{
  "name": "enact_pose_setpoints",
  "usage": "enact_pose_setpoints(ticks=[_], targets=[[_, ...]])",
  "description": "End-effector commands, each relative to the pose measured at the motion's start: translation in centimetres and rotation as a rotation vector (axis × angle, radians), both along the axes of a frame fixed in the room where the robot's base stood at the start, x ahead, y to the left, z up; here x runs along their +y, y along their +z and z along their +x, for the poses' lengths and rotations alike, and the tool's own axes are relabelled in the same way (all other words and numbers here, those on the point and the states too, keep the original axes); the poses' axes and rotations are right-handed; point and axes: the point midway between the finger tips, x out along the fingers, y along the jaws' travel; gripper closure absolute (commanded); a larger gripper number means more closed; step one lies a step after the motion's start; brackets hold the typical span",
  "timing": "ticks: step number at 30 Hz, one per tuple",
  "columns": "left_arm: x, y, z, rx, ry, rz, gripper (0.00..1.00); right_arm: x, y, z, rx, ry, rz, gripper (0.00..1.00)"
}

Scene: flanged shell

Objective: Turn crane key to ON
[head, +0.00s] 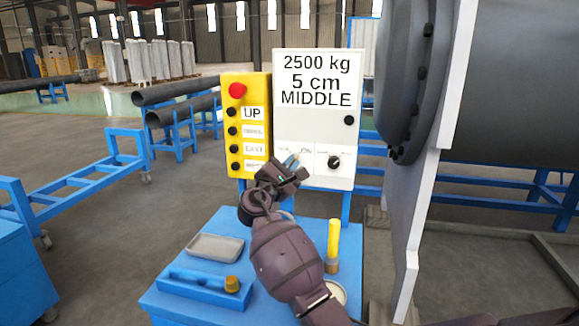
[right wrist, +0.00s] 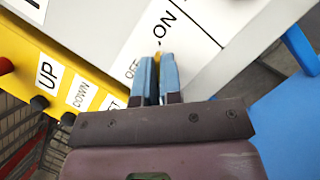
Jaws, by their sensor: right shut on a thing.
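The crane key (right wrist: 157,57) shows as a small yellow-brass piece between my right fingertips in the right wrist view. It sits at the white OFF/ON label (right wrist: 172,30) on the grey control box (head: 317,125). My right gripper (head: 292,162) is at the lower left of the box front, its blue fingers shut on the key. Most of the key is hidden by the fingers, and I cannot tell which mark it points to. In the right wrist view the fingertips (right wrist: 157,68) are beside the word OFF, with ON farther up and right. My left gripper is not in view.
A yellow button panel (head: 247,125) with a red button stands left of the box. A black knob (head: 334,162) is right of the key. Below is a blue table (head: 215,223) with a grey tray (head: 215,247) and a yellow-handled tool (head: 333,243). A large flanged shell (head: 480,90) stands right.

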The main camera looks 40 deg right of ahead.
Motion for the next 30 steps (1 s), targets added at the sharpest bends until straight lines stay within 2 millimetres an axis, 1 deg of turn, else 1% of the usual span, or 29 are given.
enact_pose_setpoints(ticks=[16, 18, 20, 21, 22, 30], targets=[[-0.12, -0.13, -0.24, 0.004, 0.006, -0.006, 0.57, 0.04, -0.15, 0.01, -0.018, 0.001, 0.020, 1.00], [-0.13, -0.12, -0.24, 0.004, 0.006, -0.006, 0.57, 0.04, -0.14, 0.01, -0.018, 0.001, 0.020, 0.86], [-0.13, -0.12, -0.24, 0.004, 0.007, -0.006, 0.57, 0.04, -0.12, 0.02, -0.019, 0.001, 0.019, 0.77], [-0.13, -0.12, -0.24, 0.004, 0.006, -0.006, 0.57, 0.03, -0.11, 0.02, -0.019, 0.001, 0.019, 0.71], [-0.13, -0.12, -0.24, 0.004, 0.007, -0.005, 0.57, 0.03, -0.10, 0.01, -0.019, 0.001, 0.019, 0.68], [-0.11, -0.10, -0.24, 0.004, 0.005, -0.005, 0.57, 0.09, -0.05, -0.02, -0.019, 0.001, 0.017, 0.68]])
